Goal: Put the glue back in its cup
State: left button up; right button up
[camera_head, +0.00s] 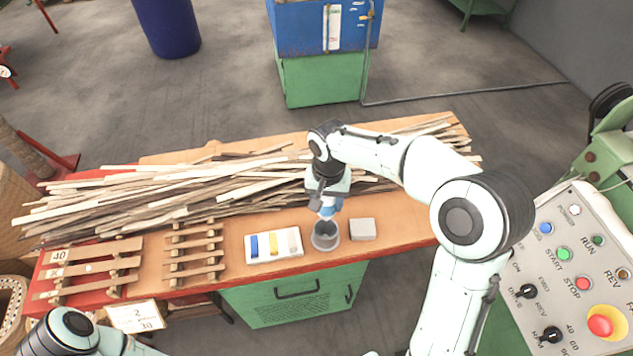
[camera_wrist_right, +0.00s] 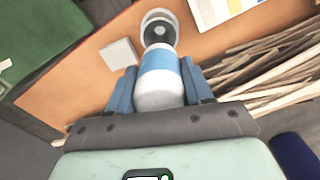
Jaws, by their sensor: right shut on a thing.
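The glue is a white bottle with a blue band (camera_wrist_right: 160,82). My right gripper (camera_wrist_right: 160,92) is shut on it, with a blue finger on each side in the right wrist view. In the head view my right gripper (camera_head: 327,207) is just above the grey round cup (camera_head: 325,236), and the glue is mostly hidden there. The cup also shows in the right wrist view (camera_wrist_right: 158,20), beyond the end of the bottle. I cannot tell whether the bottle's end is inside the cup's rim. My left arm shows at the lower left of the head view, but its gripper is out of view.
A grey block (camera_head: 362,229) lies right of the cup. A white tray (camera_head: 273,258) with blue, yellow and pale pieces is left of it. A pile of wooden strips (camera_head: 150,192) covers the back of the bench, and wooden racks (camera_head: 193,254) stand at left. A control panel (camera_head: 575,265) is at right.

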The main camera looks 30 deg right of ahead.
jog(key=shift+w, duration=0.2)
jog(key=shift+s+f+b, duration=0.3)
jog(key=shift+s+f, duration=0.05)
jog(key=shift+s, duration=0.15)
jog(key=shift+f, duration=0.3)
jog(key=shift+w+f+b, duration=0.1)
jog(key=shift+f+b, duration=0.4)
jog(key=shift+f, duration=0.25)
jog(key=shift+f+b, duration=0.55)
jog(key=shift+f, duration=0.4)
pick_arm(q)
jog(key=s+f+b, duration=0.2)
jog(key=s+f, duration=0.1)
jog(key=f, duration=0.2)
jog(key=shift+s+f, duration=0.3)
jog(key=shift+f, duration=0.05)
pick_arm(e)
jog(key=shift+f, duration=1.75)
jog(key=o, duration=1.2)
